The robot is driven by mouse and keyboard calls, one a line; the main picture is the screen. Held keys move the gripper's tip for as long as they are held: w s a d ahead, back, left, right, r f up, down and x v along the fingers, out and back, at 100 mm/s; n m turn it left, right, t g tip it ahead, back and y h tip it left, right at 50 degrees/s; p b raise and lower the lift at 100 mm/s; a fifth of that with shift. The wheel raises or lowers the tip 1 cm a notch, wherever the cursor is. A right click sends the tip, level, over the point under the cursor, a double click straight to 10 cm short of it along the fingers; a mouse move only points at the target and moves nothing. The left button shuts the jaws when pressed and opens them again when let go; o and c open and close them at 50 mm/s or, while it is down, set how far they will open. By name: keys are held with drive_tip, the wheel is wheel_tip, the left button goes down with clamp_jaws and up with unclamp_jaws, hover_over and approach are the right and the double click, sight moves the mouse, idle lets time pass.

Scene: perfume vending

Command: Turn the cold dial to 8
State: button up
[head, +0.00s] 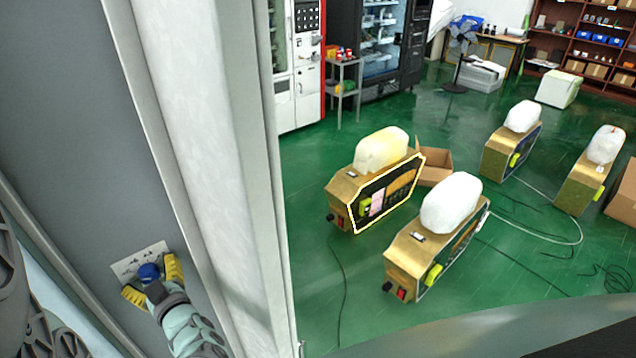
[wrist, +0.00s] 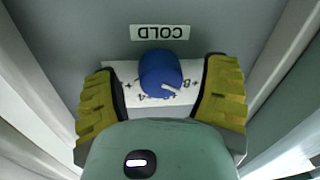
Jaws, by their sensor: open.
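My gripper (wrist: 163,90) is open, with one yellow finger on each side of the knob and a gap visible on both sides. In the head view the blue knob (head: 149,272) sits between the fingers of my gripper (head: 152,281) at the grey panel. The pointer's exact number is too small to read.
The dial is on a flat grey panel (head: 60,110) bordered by a pale upright frame (head: 215,130). Beyond it on the green floor stand several gold machines (head: 340,190) with white tops, cables and an open cardboard box (head: 434,166). Vending machines stand at the back.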

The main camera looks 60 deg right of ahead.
drive_tip(key=shift+m+p, duration=0.4)
drive_tip(key=shift+p, duration=0.3)
